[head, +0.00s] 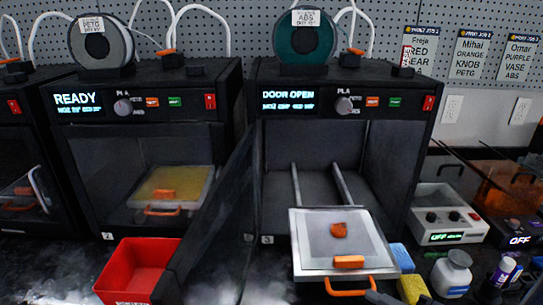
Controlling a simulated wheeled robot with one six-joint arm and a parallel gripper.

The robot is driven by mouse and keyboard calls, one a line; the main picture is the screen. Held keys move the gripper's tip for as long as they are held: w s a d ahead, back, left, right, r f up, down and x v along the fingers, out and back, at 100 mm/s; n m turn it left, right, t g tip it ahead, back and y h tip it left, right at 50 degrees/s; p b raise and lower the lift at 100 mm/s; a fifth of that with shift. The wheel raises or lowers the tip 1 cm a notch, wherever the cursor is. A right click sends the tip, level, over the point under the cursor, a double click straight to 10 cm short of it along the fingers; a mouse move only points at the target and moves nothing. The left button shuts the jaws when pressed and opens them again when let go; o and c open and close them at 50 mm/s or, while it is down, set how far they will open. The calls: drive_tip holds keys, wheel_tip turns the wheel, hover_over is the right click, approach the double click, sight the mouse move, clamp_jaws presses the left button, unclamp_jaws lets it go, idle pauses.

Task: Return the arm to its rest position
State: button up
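My arm and gripper do not show in the head view. In the middle, printer 3 (384,150) stands with its dark door (215,225) swung open to the left, and its display (288,99) reads DOOR OPEN. Its build plate (313,228) is pulled out toward me on two rails. A small orange-brown part (338,230) lies on the plate. The plate has an orange grip block (349,262) and an orange front handle (349,289).
A red bin (139,268) stands left of the open door. Printer 2 (88,150) is closed and reads READY.

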sight(353, 294)
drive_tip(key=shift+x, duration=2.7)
